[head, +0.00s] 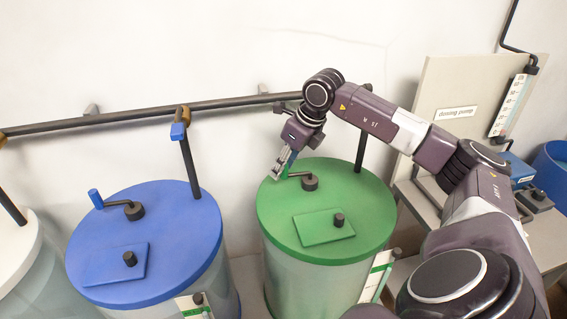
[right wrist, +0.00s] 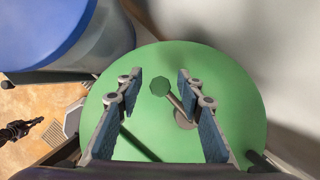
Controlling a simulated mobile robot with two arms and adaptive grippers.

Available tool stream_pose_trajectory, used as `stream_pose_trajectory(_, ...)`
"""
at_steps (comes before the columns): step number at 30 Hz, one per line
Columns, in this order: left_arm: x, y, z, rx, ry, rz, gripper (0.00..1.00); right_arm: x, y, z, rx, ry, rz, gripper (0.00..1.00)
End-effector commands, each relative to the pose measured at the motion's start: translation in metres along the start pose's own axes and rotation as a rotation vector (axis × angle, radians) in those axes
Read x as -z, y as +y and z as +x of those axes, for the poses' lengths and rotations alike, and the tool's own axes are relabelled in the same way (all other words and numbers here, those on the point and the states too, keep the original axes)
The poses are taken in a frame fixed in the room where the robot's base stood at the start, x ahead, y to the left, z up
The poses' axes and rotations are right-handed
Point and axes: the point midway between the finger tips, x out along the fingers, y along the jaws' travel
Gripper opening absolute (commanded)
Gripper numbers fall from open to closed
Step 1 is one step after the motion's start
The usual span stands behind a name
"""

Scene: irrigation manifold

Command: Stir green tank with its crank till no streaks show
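The green tank (head: 278,222) has a green lid with a crank (head: 310,182) on a dark hub near its back. My right gripper (head: 281,168) is at the outer end of the crank arm, pointing down. In the right wrist view, my right gripper (right wrist: 158,80) is open, with the green crank handle (right wrist: 160,87) in the gap between its fingers; neither finger appears to touch it. I cannot make out streaks in the tank wall. A dark gripper-like shape, seemingly my left gripper (right wrist: 32,127), is small at the lower left there.
A blue tank (head: 190,228) with its own crank stands to the left, and a white tank (head: 15,245) beyond it. A dark pipe (head: 100,122) runs along the wall behind. A dosing pump panel (head: 440,85) stands at the right.

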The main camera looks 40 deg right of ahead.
Motion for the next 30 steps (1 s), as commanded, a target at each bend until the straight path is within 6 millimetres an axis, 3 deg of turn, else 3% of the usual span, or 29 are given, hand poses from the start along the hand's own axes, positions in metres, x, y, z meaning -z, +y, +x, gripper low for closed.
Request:
stream_pose_trajectory(7,0.0070,-0.0030,-0.0001,0.003,0.011,0.001,0.00,0.0001,0.0001,0.0015,0.000,0.000,0.000,0.35)
stream_pose_trajectory(17,0.0064,-0.0033,-0.0001,0.004,0.010,0.001,0.00,0.0000,0.0002,0.0011,-0.001,-0.001,0.000,0.00)
stream_pose_trajectory(30,0.0028,-0.0033,0.0014,0.004,0.005,0.001,0.00,0.0008,0.0007,0.0009,-0.006,-0.001,-0.013,0.00)
